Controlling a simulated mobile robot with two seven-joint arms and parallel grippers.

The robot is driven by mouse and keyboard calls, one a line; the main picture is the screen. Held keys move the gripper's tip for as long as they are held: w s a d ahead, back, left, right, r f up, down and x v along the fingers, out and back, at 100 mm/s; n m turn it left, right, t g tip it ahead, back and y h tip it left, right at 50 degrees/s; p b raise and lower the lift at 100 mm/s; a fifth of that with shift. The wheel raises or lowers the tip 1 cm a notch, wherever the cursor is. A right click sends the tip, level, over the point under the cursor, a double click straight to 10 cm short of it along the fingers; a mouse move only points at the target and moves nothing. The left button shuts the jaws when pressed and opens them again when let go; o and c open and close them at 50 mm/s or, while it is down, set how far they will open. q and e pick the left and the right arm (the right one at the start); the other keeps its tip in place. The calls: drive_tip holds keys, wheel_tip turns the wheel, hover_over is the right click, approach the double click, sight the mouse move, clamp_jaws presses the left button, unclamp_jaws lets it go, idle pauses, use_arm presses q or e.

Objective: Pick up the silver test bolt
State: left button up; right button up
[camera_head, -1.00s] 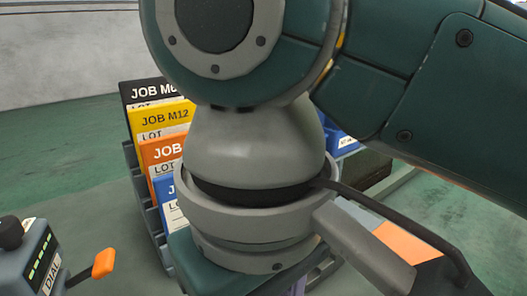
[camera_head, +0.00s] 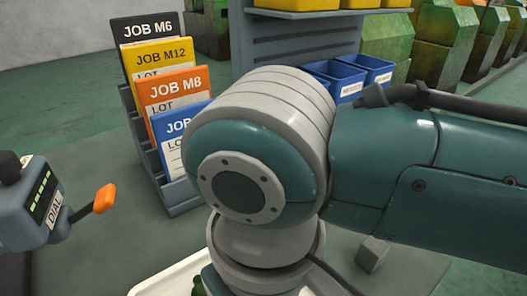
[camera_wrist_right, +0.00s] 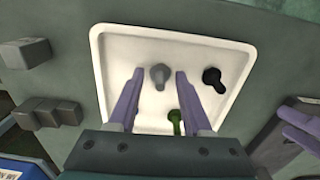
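The silver test bolt (camera_wrist_right: 160,74) lies on a white tray (camera_wrist_right: 130,48) in the right wrist view. My right gripper (camera_wrist_right: 157,83) is open, its two purple fingers apart. The bolt shows between their tips; I cannot tell the height gap. A black bolt (camera_wrist_right: 214,80) lies right of the fingers and a green bolt (camera_wrist_right: 176,121) lies nearer the palm. Two purple fingers (camera_wrist_right: 298,130) at the right edge look like my left gripper; their opening is unclear. In the head view my right arm hides most of the tray (camera_head: 160,284), and the silver bolt.
A rack of job cards (camera_head: 170,85) stands behind the arm. A dial box (camera_head: 32,205) with an orange lever (camera_head: 104,198) is at left. Blue bins (camera_head: 335,78) stand behind. Grey blocks (camera_wrist_right: 48,113) lie beside the tray.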

clamp_jaws()
drive_tip(key=shift+r, duration=0.15)
idle(0.5)
